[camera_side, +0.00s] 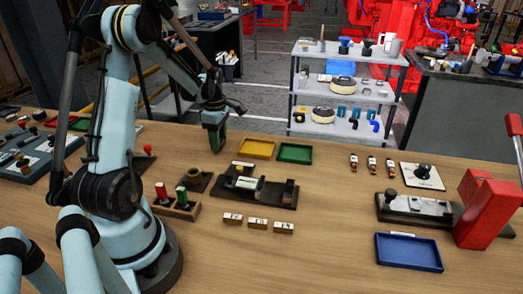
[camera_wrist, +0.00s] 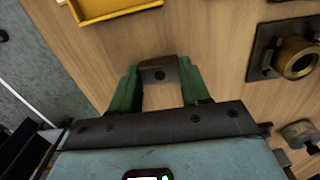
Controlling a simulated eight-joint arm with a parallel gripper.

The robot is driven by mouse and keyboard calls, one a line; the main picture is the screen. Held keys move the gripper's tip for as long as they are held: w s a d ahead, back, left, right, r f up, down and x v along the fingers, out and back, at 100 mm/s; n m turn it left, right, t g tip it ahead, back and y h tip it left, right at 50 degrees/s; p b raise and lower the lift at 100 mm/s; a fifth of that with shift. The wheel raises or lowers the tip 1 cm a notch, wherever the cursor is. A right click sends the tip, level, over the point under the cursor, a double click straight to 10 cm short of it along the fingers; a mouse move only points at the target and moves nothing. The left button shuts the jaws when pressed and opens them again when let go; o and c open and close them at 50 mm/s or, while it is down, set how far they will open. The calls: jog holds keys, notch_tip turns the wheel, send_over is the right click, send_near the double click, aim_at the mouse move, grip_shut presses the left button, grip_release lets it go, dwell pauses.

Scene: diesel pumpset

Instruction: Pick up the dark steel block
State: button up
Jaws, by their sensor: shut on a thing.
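The dark steel block (camera_wrist: 158,70) shows in the wrist view as a small dark brown-grey block with a round dark hole in its face. It sits between the tips of my gripper's two green fingers (camera_wrist: 160,84), which touch it on both sides. In the side view my gripper (camera_side: 216,140) points down over the back part of the bench, left of the yellow tray. The block is hard to make out there, largely hidden by the fingers. I cannot tell its exact height above the bench.
A yellow tray (camera_side: 257,141) and a green tray (camera_side: 295,161) lie right of my gripper. A brass ring on a dark plate (camera_wrist: 297,60) is at the right in the wrist view. A dark fixture (camera_side: 255,198) stands nearer the front.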

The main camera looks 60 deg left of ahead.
notch_tip(320, 180, up, 3)
jog(key=shift+f, duration=0.1)
jog(key=w+d+r, duration=0.2)
jog(key=d+r, duration=0.5)
jog(key=d, duration=0.4)
jog(key=shift+w+d, duration=0.2)
jog(key=shift+w, duration=0.1)
jog(key=shift+d, duration=0.1)
send_over(273, 192)
jog(key=f, duration=0.2)
jog(key=shift+d+r, duration=0.1)
jog(key=shift+r, duration=0.05)
jog(key=shift+f, duration=3.65)
jog(key=shift+f, duration=0.4)
